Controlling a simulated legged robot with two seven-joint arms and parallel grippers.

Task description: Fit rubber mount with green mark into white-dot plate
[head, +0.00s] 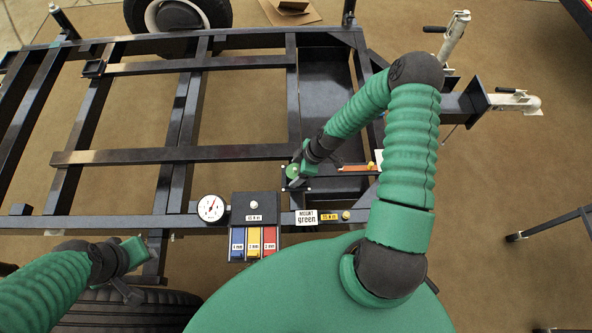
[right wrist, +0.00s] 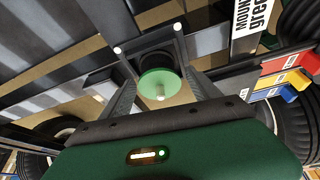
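The rubber mount is a black cylinder with a green disc (right wrist: 160,84) and a pale stud facing the wrist camera. Its green face also shows in the head view (head: 292,171). The plate (right wrist: 133,69), a dark square with white dots at its corners, lies directly behind the mount; the mount hides its middle. My right gripper (right wrist: 159,77) has one finger close on each side of the mount; whether they press on it is unclear. Whether the mount is seated or just above the plate cannot be told. My left gripper (head: 142,268) is open and empty at the lower left.
A dark trailer frame (head: 180,154) fills the left and middle. A dial gauge (head: 211,208), a box with blue, yellow and red tabs (head: 254,242) and a "MOUNT green" label (head: 306,218) line its near rail. An orange strip (head: 356,168) lies right of the plate.

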